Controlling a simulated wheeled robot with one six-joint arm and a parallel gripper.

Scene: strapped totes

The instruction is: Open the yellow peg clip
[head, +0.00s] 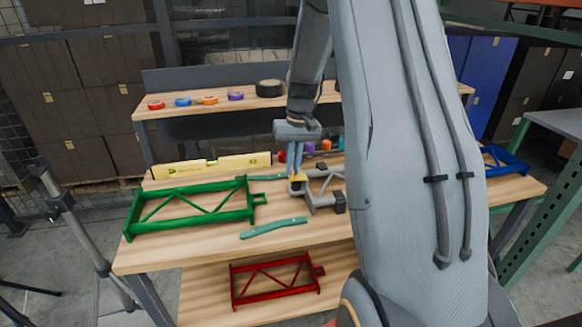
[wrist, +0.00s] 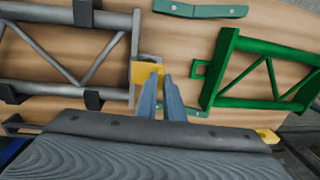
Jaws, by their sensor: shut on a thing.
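The yellow peg clip (wrist: 143,72) sits at the end of the grey frame (wrist: 70,81), on the side facing the green frame. In the head view the clip (head: 298,179) shows only as a small yellow patch under my fingertips. My gripper (head: 297,173) points down at it from above. In the wrist view my gripper (wrist: 161,80) has its two blue-grey fingers close together, shut on the clip. The fingers hide part of the clip, so its exact position on the peg is hard to tell.
The green frame (head: 187,191) lies left of the grey frame on the wooden bench. A teal bar (head: 273,228) lies in front, and a yellow level (head: 211,165) lies behind. Tape rolls (head: 209,100) stand on the upper shelf. A red frame (head: 277,281) is on the lower shelf.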

